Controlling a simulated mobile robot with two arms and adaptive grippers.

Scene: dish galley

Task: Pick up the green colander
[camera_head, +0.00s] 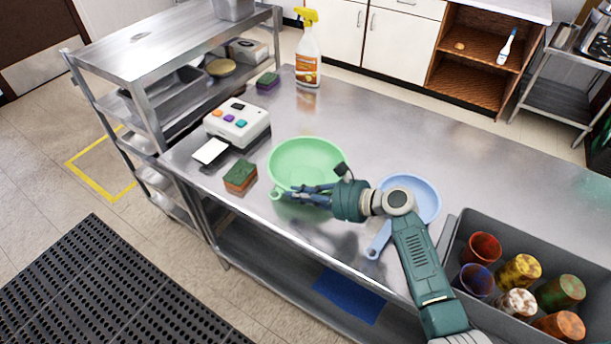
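The green colander (305,158) sits upright on the steel table, left of the table's middle, with a small handle (274,193) at its lower left. My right gripper (291,193) reaches in from the right, over the colander's near rim, with its fingertips close to that handle. The fingers hide part of the near rim. I cannot tell whether they touch it or are closed on it. My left gripper is not in view.
A blue pan-like item (421,194) lies under my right arm. A grey bin (455,232) of several cups stands at the right. A sponge (240,176), a white button device (238,121) and a spray bottle (308,58) stand left and behind. The table's back right is clear.

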